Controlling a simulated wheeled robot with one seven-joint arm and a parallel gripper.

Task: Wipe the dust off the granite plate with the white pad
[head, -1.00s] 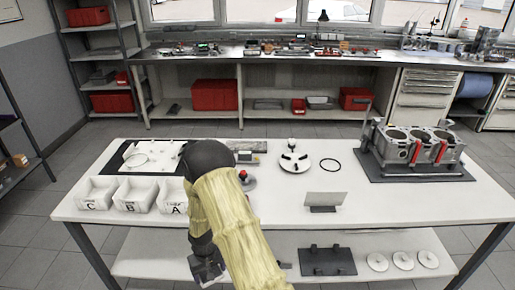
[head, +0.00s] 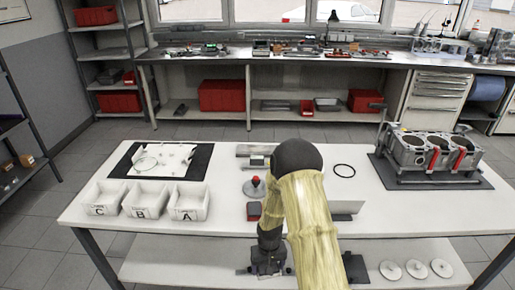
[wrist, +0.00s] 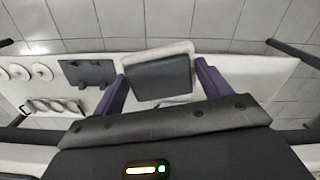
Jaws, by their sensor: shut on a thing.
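A dark square plate (head: 203,160) lies at the back left of the white table in the head view. Ragged pale patches cover most of its middle; I take it for the granite plate with dust on it. My gripper (head: 268,262) hangs low in front of the table's near edge, right of the plate and well apart from it. In the wrist view my gripper (wrist: 163,88) is shut on the white pad (wrist: 178,50). The pad shows a dark grey block face and a white rim between the fingers. Its wiping face cannot be made out.
White bins C (head: 103,208), B (head: 145,212) and A (head: 187,214) stand in front of the plate. A red-knobbed part (head: 254,188) stands right of them. An engine block (head: 430,150) sits at the right. The lower shelf (head: 170,262) carries pale discs (head: 416,269).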

